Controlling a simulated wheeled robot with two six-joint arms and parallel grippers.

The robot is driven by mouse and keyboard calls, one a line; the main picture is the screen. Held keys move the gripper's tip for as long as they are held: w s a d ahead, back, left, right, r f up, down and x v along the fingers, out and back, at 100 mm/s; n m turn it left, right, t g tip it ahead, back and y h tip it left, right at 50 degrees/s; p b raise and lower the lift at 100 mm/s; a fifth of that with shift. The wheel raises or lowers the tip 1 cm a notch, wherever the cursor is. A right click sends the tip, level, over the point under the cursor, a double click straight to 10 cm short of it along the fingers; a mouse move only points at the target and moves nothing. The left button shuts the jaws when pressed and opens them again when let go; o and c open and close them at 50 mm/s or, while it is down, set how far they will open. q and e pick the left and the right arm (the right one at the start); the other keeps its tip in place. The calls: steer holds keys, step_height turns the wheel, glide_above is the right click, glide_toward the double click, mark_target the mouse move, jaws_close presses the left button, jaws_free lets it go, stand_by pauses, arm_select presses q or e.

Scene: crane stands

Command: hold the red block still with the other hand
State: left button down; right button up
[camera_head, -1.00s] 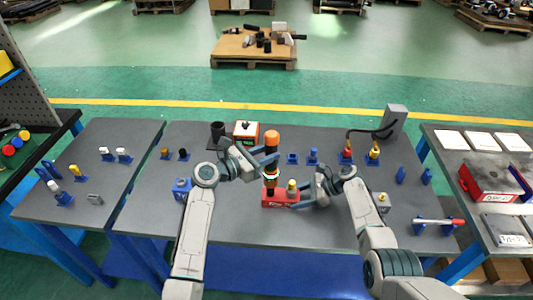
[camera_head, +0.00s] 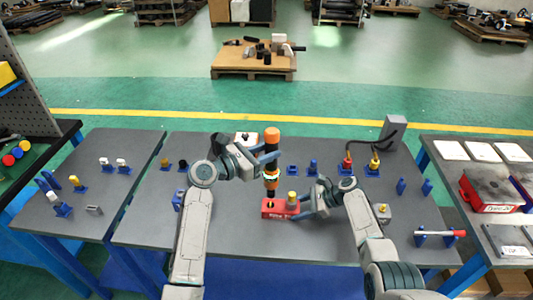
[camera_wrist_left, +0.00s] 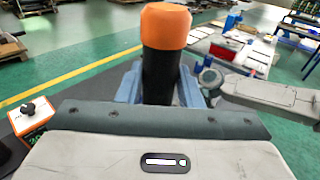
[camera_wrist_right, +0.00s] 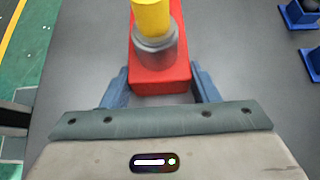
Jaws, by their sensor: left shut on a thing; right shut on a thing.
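The red block (camera_head: 272,212) sits on the grey table at the middle. A yellow-topped part with a grey collar (camera_wrist_right: 152,30) stands on its right part. My right gripper (camera_head: 302,208) is shut on the right end of the block, with blue fingers on both sides of it in the right wrist view. My left gripper (camera_head: 270,162) is shut on an upright black driver with an orange top (camera_head: 271,136). It also shows between the fingers in the left wrist view (camera_wrist_left: 160,75). The driver's lower end is over the block's left part; I cannot tell whether they touch.
A white and orange box (camera_head: 243,139) stands behind my left gripper. Blue holders (camera_head: 313,167) stand at the back, and a grey post with cables (camera_head: 393,130) at the back right. A side table with a red toolbox (camera_head: 490,192) is at the right. The front table middle is clear.

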arm_select(q)
steer(key=shift+r, duration=0.15)
arm_select(e)
steer(key=o, duration=1.3)
steer(key=shift+c, duration=0.2)
